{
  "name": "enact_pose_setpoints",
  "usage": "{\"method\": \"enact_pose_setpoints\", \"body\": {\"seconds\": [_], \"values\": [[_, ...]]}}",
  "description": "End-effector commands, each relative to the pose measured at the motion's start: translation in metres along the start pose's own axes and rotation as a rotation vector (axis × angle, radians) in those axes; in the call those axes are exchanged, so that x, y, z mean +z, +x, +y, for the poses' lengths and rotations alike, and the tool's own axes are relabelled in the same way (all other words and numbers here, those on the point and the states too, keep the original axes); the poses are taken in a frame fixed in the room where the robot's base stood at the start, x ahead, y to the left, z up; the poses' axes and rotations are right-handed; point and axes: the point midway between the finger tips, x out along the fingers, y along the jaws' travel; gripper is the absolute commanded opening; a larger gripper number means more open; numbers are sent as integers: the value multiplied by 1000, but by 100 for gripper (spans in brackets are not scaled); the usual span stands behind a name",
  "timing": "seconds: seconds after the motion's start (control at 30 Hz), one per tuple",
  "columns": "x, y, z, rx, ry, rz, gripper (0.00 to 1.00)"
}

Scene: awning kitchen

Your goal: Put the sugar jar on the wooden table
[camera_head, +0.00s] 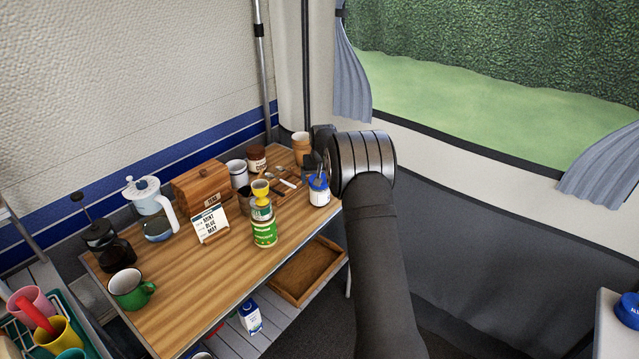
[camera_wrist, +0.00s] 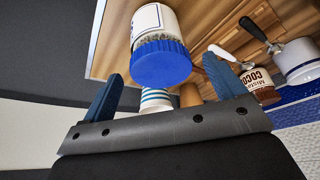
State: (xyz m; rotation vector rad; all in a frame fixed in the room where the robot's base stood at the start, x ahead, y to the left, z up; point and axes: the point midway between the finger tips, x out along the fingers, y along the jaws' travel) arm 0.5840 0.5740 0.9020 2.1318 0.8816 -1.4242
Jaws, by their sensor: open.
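A white jar with a blue lid (camera_head: 319,190) stands at the right end of the wooden table (camera_head: 200,285), near its edge. Its label cannot be read, so I cannot tell for sure that it is the sugar jar. My gripper (camera_head: 318,166) is right above this jar, partly hidden by my own wrist. In the wrist view the open fingers (camera_wrist: 162,88) point towards the jar (camera_wrist: 160,62), whose blue lid faces the camera between them. I cannot tell whether either finger touches it.
The front middle of the tabletop is clear. Another blue-lidded thing (camera_head: 628,311) sits on a white surface at the right edge.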

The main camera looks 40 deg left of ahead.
Motion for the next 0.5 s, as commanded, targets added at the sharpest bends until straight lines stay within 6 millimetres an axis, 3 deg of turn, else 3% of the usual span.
{"method": "enact_pose_setpoints", "body": {"seconds": [0.2,0.5], "values": [[-1,-45,0,0,0,2,88],[0,-76,0,0,0,1,88]]}}
